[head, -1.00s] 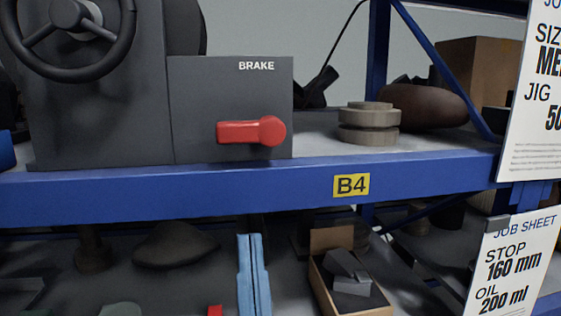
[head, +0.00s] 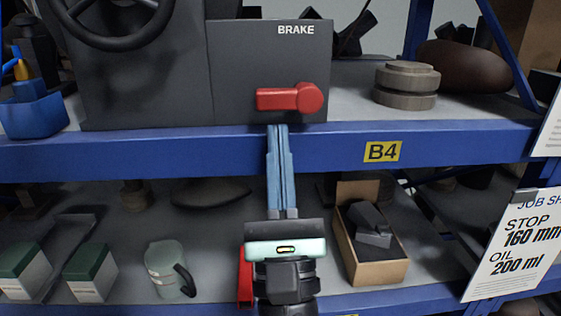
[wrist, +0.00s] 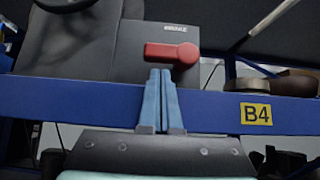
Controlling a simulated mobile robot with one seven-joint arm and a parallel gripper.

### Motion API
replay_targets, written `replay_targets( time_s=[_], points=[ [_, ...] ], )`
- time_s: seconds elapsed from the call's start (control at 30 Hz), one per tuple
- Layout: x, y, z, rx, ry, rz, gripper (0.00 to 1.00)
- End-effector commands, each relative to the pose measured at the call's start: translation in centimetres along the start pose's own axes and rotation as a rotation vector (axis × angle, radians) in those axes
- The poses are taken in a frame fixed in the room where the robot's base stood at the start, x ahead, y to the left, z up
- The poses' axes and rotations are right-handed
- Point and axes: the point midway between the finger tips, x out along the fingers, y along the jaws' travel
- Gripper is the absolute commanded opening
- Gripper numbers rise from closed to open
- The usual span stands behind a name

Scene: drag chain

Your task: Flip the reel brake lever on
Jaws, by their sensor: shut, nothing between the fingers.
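The red brake lever (head: 290,98) is on the front of a dark grey box (head: 232,62) marked BRAKE. It lies level, its round hub at the right and its handle pointing left. The lever also shows in the wrist view (wrist: 172,53). My gripper (head: 277,128) has long blue fingers, shut together and empty, pointing up at the lever.
The blue shelf edge (head: 200,152) with a B4 label (head: 382,151) runs behind my fingers. A round stacked disc (head: 406,84) stands right of the box. A handwheel (head: 110,20) is at upper left.

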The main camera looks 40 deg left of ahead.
Motion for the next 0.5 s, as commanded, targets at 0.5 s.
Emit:
replay_targets(
  time_s=[0.5],
  points=[
    [1.41,-0.01,-0.04,-0.001,0.000,-0.001,0.00]
  ],
)
